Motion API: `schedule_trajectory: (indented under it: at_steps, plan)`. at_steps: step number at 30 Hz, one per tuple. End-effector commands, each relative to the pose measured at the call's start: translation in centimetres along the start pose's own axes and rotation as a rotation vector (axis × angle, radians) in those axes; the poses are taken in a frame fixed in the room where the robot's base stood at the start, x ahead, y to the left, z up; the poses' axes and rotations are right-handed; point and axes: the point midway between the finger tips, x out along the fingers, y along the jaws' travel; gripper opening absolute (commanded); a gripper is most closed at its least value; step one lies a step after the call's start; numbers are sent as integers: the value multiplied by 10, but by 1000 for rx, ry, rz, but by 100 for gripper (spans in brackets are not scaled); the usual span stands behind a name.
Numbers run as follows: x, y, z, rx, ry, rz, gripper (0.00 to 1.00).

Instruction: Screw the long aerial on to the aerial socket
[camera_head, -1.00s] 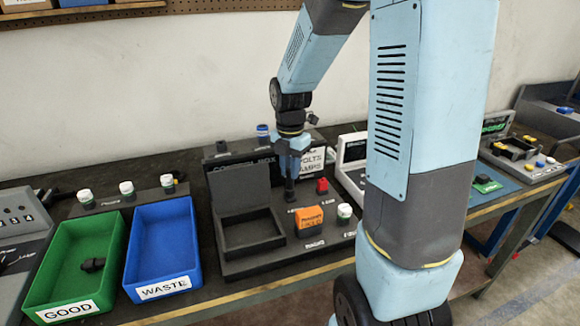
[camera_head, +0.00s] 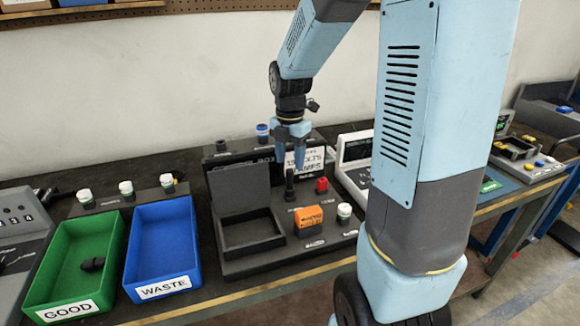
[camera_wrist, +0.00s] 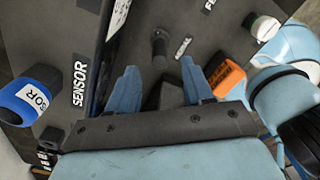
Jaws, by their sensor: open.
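A slim black upright post (camera_head: 290,185), which looks like the long aerial, stands on the dark panel of the control box (camera_head: 250,265), left of a red block. I cannot read the label at its foot, and its seating on the socket is too small to judge. My gripper (camera_head: 291,163) is open, with its blue fingers pointing down just above the post's top, apart from it. In the wrist view my gripper (camera_wrist: 158,68) has its fingers spread, with a dark post (camera_wrist: 159,45) showing between and beyond the tips.
A red block (camera_head: 322,185), an orange block (camera_head: 308,217) and a white-capped jar (camera_head: 344,212) sit close by on the panel. A blue-capped piece (camera_head: 263,131) stands behind. A green GOOD tray (camera_head: 110,265) holding a black piece and an empty blue WASTE tray (camera_head: 160,240) stand left.

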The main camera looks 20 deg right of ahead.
Motion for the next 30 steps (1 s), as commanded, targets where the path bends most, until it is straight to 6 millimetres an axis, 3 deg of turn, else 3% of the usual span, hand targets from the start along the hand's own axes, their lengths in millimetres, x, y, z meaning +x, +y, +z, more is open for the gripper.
schedule_trajectory:
  at_steps: [9,15,30]
  plan:
    - [-64,1,1,-1,-3,4,51]
    - [-90,1,0,-1,-2,2,51]
    - [-101,0,0,0,0,0,51]
